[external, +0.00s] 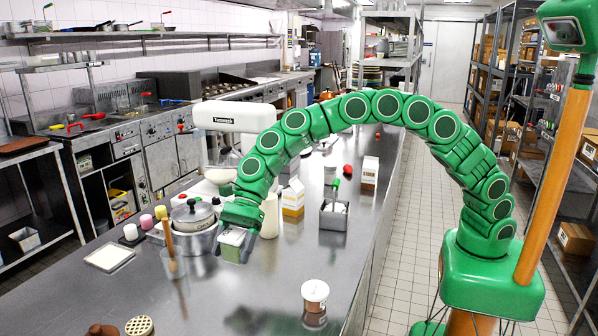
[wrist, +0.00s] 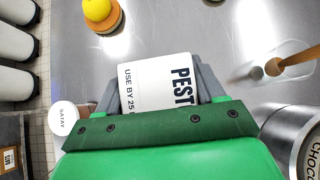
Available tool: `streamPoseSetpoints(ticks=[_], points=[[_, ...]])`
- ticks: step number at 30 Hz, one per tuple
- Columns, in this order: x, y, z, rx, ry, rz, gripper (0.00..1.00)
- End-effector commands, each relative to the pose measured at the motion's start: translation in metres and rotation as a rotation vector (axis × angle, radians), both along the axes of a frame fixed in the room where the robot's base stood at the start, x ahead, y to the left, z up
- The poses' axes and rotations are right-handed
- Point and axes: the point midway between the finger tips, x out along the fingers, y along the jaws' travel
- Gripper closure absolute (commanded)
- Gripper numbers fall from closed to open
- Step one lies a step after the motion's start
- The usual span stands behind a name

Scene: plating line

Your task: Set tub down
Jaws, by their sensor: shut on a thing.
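The tub (wrist: 155,90) has a white top with the black letters "PEST" and "USE BY 25" in the wrist view. My gripper (wrist: 160,80) is shut on it, with a grey finger at each side. The tub there is small and partly covered by the gripper. I cannot tell whether its base touches the counter.
A glass with a wooden stick (external: 172,264) and a lidded pot (external: 193,217) stand to the left. A metal container (external: 333,217) and a carton (external: 293,199) stand right of the gripper. The front middle counter is clear.

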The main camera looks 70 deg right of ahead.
Motion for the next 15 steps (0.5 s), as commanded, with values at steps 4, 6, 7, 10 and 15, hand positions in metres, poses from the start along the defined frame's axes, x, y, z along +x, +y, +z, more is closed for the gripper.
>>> streamPoseSetpoints(ticks=[4,6,7,10,15], points=[[0.009,0.007,-0.019,-0.003,0.005,0.001,0.74],[0.014,0.01,-0.025,-0.002,0.004,0.0,0.74],[0.016,0.012,-0.027,-0.002,0.003,0.0,0.74],[0.023,0.016,-0.035,-0.001,0.0,-0.001,0.74],[0.03,0.022,-0.05,-0.003,0.004,-0.001,0.74]])
